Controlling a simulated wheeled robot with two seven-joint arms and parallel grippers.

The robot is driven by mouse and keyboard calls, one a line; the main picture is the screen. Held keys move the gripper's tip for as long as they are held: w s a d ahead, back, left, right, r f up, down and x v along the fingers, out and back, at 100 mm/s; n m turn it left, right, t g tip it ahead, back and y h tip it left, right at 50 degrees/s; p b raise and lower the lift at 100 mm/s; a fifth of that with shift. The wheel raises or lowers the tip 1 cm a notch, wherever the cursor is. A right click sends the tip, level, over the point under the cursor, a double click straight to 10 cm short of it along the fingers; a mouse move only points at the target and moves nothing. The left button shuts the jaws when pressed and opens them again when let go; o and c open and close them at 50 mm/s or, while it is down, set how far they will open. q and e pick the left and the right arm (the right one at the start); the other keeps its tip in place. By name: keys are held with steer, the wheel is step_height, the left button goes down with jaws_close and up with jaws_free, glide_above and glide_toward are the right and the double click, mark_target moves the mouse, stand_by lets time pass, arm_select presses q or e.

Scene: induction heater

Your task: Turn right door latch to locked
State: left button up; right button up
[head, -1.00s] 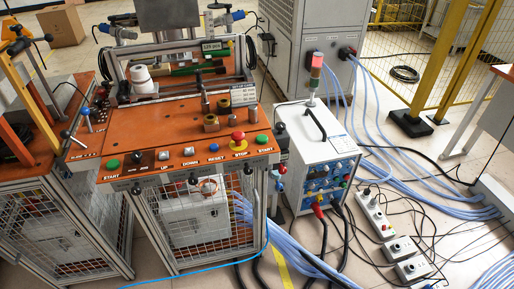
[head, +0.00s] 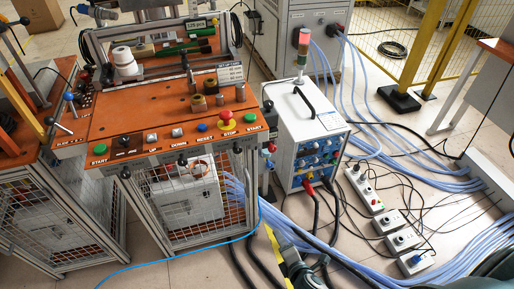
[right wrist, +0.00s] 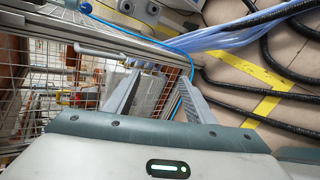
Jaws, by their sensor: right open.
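The orange-topped machine bench (head: 150,125) has a mesh-fronted cabinet (head: 215,222) below it. Small dark fittings sit under the bench's front edge: one at the right (head: 237,148), one in the middle (head: 182,160) and one at the left (head: 125,172). They are too small to tell which is the right door latch or how it is turned. In the right wrist view my right gripper (right wrist: 161,76) is open and empty, its two fingers pointing at the mesh cabinet (right wrist: 50,85). A grey bar (right wrist: 100,52) shows beyond the fingers, to their left. My left gripper is not in view.
A white power unit (head: 308,140) with a signal lamp stands right of the bench. Blue hoses (head: 285,225) and black cables run over the floor in front. Power strips (head: 378,205) lie at the right. Yellow floor tape (right wrist: 260,90) shows beside the cabinet.

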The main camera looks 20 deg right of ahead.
steer(key=w+a+r+n+t, duration=0.1)
steer(key=w+r+n+t, duration=0.2)
steer(key=r+n, duration=0.4)
steer(key=w+r+n+t, duration=0.2)
steer(key=r+n, duration=0.6)
steer(key=r, duration=1)
steer(key=shift+w+a+t, duration=0.35)
steer(key=shift+w+t, duration=0.05)
steer(key=shift+t, duration=0.4)
steer(key=shift+w+r, duration=0.1)
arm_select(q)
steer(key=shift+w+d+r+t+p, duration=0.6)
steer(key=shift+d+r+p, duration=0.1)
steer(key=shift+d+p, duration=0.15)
arm_select(e)
glide_toward(256, 145)
steer(key=w, duration=0.8)
steer(key=shift+w, duration=0.35)
steer(key=c, duration=1)
